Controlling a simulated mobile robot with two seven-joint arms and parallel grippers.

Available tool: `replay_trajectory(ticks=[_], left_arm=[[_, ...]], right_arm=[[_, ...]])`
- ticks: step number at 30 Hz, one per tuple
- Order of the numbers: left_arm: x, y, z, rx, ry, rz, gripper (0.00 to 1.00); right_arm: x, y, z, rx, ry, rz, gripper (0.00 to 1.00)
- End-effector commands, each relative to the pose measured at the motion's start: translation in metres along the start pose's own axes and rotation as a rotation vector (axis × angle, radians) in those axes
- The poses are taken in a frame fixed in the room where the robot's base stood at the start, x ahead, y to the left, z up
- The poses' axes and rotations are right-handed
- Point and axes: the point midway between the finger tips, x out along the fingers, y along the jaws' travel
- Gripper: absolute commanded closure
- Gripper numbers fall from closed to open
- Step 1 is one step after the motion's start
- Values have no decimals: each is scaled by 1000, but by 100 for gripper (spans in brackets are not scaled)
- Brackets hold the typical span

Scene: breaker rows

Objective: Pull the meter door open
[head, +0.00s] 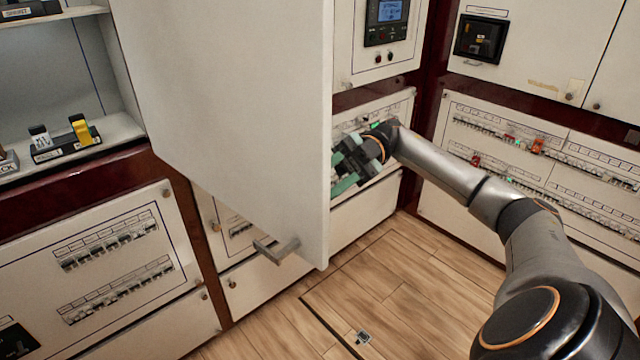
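The meter door, a large plain white panel (235,95), stands swung out from the cabinet on the left and fills the upper middle. A small grey handle (276,252) shows at its bottom edge, near the free corner. I cannot tell whether a finger touches the door. My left gripper is not in view.
An open shelf compartment left of the door holds a black block with a yellow tag (81,130). A breaker panel (115,260) is below it. Another breaker panel (545,165) lines the right wall. The wooden floor (400,285) is mostly clear.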

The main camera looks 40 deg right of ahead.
Motion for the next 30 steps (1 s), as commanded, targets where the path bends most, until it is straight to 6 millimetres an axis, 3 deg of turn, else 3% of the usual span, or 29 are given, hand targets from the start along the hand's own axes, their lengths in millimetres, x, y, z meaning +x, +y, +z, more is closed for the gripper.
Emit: replay_trajectory(ticks=[3, 4, 12, 30], left_arm=[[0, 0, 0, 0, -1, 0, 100], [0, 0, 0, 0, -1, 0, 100], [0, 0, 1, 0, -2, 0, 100], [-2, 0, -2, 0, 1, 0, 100]], right_arm=[[0, -1, 1, 3, -2, -2, 100], [0, -1, 1, 3, -2, -2, 65], [0, 0, 0, 1, -1, -1, 36], [1, 1, 0, 0, -1, 0, 36]])
